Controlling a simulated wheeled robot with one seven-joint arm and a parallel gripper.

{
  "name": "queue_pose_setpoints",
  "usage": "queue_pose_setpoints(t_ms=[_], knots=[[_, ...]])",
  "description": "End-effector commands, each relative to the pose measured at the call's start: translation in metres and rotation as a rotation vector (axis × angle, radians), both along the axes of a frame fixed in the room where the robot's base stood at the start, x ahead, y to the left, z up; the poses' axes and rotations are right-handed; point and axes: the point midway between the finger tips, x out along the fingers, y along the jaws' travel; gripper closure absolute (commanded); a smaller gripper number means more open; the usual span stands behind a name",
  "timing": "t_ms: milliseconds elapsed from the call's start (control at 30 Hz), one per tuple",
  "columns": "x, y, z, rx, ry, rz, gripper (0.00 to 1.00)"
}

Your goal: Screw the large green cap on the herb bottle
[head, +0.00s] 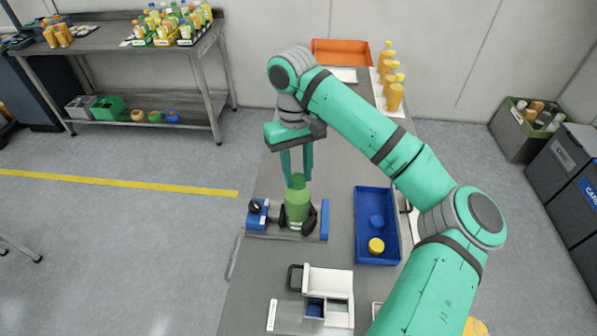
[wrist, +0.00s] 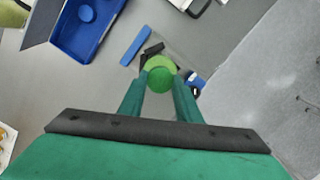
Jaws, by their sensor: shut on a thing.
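The herb bottle (head: 297,207) is green and stands upright in a clamp fixture (head: 258,214) with blue blocks and black jaws. My gripper (head: 298,180) points down over the bottle and is shut on the large green cap (head: 299,181). The cap is at the bottle's mouth; whether its thread is engaged cannot be told. In the wrist view the cap (wrist: 160,78) sits between my two green fingertips (wrist: 160,80), with the lighter green bottle (wrist: 158,63) right behind it. The fingers hide the cap's sides.
A blue tray (head: 375,250) right of the fixture holds a blue cap (head: 377,221) and a yellow cap (head: 376,245). A white box (head: 328,283) stands in front. Yellow-orange bottles (head: 394,92) and an orange tray (head: 340,50) are at the far end.

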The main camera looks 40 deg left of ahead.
Motion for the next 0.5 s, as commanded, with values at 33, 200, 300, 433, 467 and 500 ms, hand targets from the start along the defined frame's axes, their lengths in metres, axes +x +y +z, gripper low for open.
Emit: queue_pose_setpoints(t_ms=[33,200,300,433,467,500], knots=[[0.0032,-0.0035,-0.0004,-0.012,-0.005,-0.032,1.00],[0.0017,-0.0011,-0.0004,-0.014,-0.007,-0.052,1.00],[0.0014,-0.0007,-0.0004,-0.014,-0.007,-0.050,0.67],[0.0014,-0.0010,-0.0004,-0.012,-0.005,-0.049,0.48],[0.0014,-0.0012,-0.0003,-0.012,-0.005,-0.049,0.48],[0.0014,-0.0015,-0.0002,-0.011,-0.005,-0.049,0.48]])
